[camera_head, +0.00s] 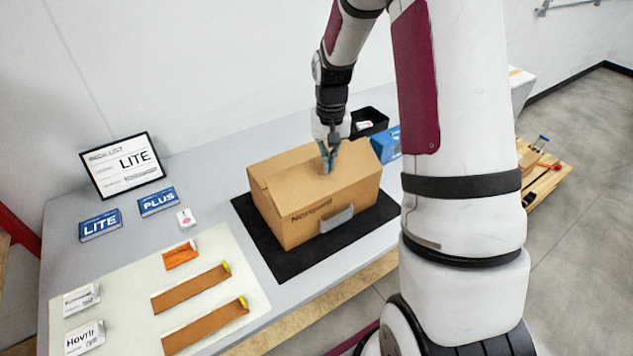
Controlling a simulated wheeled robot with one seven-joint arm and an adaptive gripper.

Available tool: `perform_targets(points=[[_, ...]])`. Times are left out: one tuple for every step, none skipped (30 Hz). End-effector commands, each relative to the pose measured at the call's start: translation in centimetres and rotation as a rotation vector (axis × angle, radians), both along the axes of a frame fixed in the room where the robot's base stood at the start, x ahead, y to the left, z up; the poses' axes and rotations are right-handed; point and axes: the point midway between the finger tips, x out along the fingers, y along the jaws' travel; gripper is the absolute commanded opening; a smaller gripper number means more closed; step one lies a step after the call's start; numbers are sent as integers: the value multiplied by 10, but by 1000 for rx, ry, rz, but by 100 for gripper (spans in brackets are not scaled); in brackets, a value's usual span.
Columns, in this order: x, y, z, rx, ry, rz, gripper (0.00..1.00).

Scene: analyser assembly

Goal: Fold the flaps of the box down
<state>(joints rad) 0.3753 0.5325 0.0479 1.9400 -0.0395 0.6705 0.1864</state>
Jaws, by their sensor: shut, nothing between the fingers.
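The cardboard box (294,226) stands on a black mat (278,262) on the grey table. Its top flaps (315,185) lie roughly flat over the opening; a small gap or raised edge shows at the left end. The front bears printed lettering and a grey handle-like piece (337,219). My gripper (329,168) is shut and empty, pointing down at the middle of the box top. Its fingertips are at or very close to the flaps; I cannot tell whether they touch.
A blue box (386,146) and a black bin (368,122) stand behind the cardboard box. To the left are a pick-list sign (123,165), LITE (100,225) and PLUS (158,201) packs, and a pale mat (130,277) with brown strips. My arm hides the table's right part.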

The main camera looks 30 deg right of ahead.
Motion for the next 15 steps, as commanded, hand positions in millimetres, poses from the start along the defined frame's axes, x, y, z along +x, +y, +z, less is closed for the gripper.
perform_targets(points=[[4, 0, -4, 0, 0, 0, 0], [6, 0, -6, 0, 0, 0, 0], [9, 1, -8, 0, 0, 0, 0], [11, 1, -10, 0, 0, 1, 0], [13, 1, -12, 0, 0, 1, 0], [16, 1, -15, 0, -1, 1, 0], [18, 1, -16, 0, -1, 1, 0], [19, 1, -17, 0, -1, 0, 0], [20, 1, -18, 0, -1, 0, 0], [20, 1, -18, 0, -1, 0, 0], [20, 1, -18, 0, -1, 0, 0], [21, 1, -19, 0, -1, 0, 0], [21, 1, -21, 0, 0, 0, 0], [22, 1, -23, 0, 0, 0, 0], [24, 1, -26, 0, 0, 0, 0]])
